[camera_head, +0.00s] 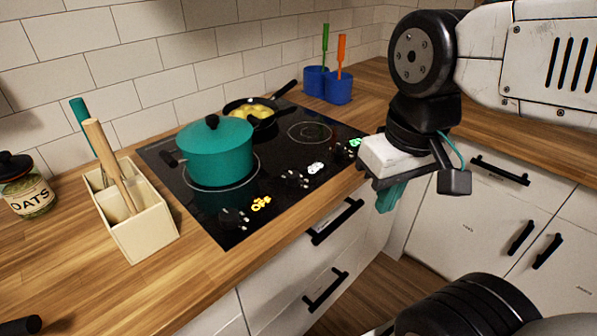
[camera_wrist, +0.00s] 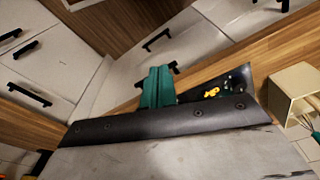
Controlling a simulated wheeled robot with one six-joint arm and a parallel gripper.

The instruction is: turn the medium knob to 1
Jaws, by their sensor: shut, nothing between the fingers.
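The black cooktop (camera_head: 247,160) is set in the wooden counter. Along its front edge are a dark knob beside a yellow mark (camera_head: 235,217), a middle dark knob beside a white mark (camera_head: 296,179), and a third position with a green mark (camera_head: 355,142), partly behind my arm.
A teal pot (camera_head: 215,153) and a pan with yellow food (camera_head: 255,113) stand on the cooktop. A cream utensil holder (camera_head: 140,220) is left, blue cups (camera_head: 338,88) are behind. Drawer handles (camera_head: 335,222) stick out below the counter. Open space lies before the drawers.

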